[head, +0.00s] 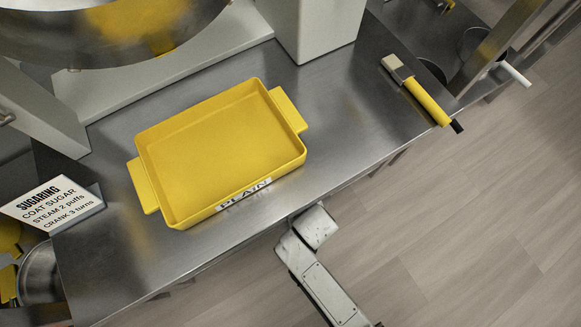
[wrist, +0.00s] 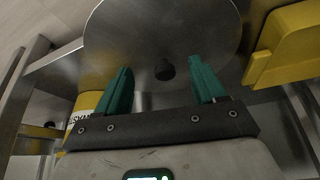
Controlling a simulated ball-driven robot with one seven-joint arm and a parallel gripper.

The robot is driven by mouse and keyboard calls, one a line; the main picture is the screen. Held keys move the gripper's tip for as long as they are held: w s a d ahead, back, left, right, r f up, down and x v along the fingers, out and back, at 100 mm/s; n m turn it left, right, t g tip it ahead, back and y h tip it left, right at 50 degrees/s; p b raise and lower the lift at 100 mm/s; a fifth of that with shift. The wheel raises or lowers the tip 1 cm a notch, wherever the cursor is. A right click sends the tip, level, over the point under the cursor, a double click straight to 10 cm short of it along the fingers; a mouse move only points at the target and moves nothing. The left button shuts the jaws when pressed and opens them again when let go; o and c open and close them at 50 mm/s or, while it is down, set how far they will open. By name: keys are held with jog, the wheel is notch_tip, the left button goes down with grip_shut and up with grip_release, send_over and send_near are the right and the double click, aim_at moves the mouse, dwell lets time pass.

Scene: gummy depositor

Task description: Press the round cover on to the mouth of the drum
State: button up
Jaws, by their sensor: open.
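A round steel disc with a dark central knob, which looks like the round cover (wrist: 125,30), fills the upper middle of the wrist view. My gripper (wrist: 160,68) has its two green fingers spread apart, one to each side of the knob (wrist: 167,70) in the picture. Nothing is held, and I cannot tell whether the fingers touch the disc. A big round steel vessel, perhaps the drum (head: 60,45), is cut off at the top left of the head view. I cannot tell whether the disc is on its mouth. My gripper is out of the head view.
A yellow tray (head: 182,216) labelled PLAIN lies on the steel table (head: 345,130). A yellow-handled tool (head: 425,98) lies at the right near the table edge. A SUGARING sign (head: 52,205) stands at the left. Open floor (head: 470,220) is at the right.

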jog(key=w, duration=0.1)
jog(key=w+a+b, duration=0.1)
jog(key=w, duration=0.1)
jog(key=w+a, duration=0.1)
jog(key=w, duration=0.1)
jog(key=shift+a+b, duration=0.1)
jog(key=shift+b, duration=0.2)
jog(key=b+x, duration=0.3)
jog(key=x, duration=0.2)
jog(key=shift+c, duration=0.2)
grip_shut()
dwell(0.4)
